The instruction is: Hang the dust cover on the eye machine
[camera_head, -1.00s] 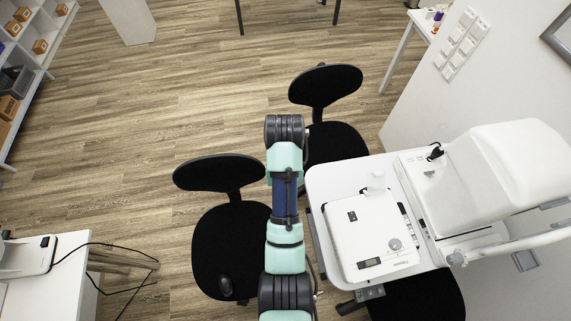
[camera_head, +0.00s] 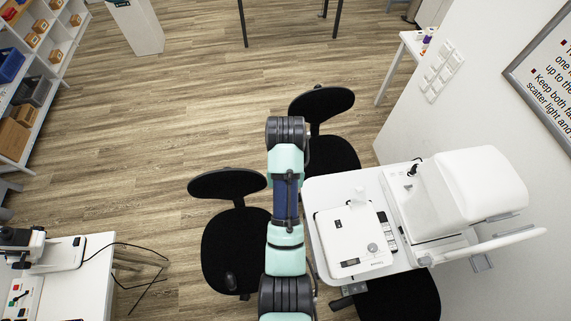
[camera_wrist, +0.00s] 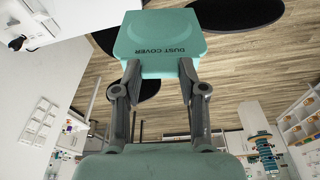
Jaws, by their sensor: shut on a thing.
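The dust cover (camera_wrist: 160,35) is a mint-green, box-like piece with dark "DUST COVER" lettering. In the wrist view it is at the top centre, held out beyond the fingers. My gripper (camera_wrist: 157,72) is shut on its near edge, one grey finger on each side. In the head view my arm reaches up the middle, but neither the gripper nor the cover can be made out. A large white machine (camera_head: 478,185) with a rounded housing stands on the white table at the right. I cannot tell for sure whether it is the eye machine.
A flat white unit (camera_head: 345,240) with a knob lies on the white table (camera_head: 320,190), right of my arm. Black chairs (camera_head: 232,245) stand close by. A bench (camera_head: 85,280) with another instrument (camera_head: 45,252) is at the lower left. Shelves (camera_head: 45,70) line the left; open floor lies beyond.

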